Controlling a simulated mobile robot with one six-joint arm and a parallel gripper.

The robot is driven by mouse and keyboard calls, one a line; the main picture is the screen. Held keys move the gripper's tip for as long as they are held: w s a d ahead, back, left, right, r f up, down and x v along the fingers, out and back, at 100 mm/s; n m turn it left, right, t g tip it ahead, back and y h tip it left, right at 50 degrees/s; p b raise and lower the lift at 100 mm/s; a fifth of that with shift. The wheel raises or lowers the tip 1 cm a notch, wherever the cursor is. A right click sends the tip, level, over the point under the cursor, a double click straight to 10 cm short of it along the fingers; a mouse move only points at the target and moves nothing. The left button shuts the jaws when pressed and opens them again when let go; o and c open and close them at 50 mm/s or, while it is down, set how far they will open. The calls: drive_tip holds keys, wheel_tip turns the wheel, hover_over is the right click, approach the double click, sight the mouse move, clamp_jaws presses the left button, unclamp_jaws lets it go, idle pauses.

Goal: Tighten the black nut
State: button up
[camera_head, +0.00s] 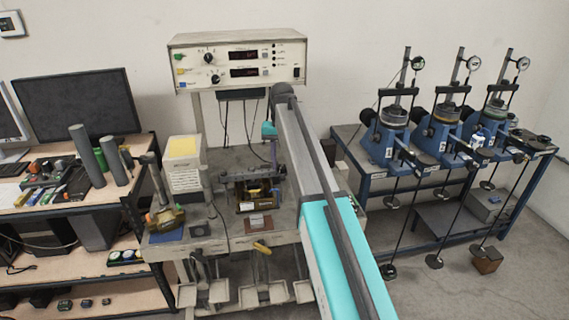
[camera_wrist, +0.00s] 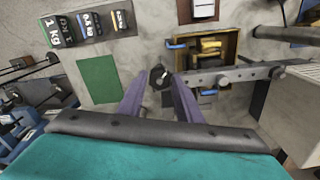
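The black nut (camera_wrist: 160,77) shows in the wrist view, dark with a small light mark at its centre. It sits at the left end of a grey metal bar (camera_wrist: 230,76). My gripper (camera_wrist: 160,80) has its two purple fingers spread, one on each side of the nut. The fingers look open, with thin gaps beside the nut; whether the nut lies fully between the tips in depth is hard to tell. In the head view my gripper (camera_head: 274,160) points down over the middle bench; the nut is too small to make out there.
A brown box with yellow parts (camera_wrist: 208,48) lies beyond the bar. Weights (camera_wrist: 85,25) and a green plate (camera_wrist: 100,79) lie left. In the head view, a control box (camera_head: 238,60) stands behind the bench (camera_head: 225,238); blue presses (camera_head: 437,130) stand on a right table.

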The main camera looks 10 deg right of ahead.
drive_tip(key=shift+o, duration=1)
drive_tip(key=shift+s, duration=0.1)
drive_tip(key=shift+r+p, duration=2.05)
drive_tip(key=shift+r, duration=1.65)
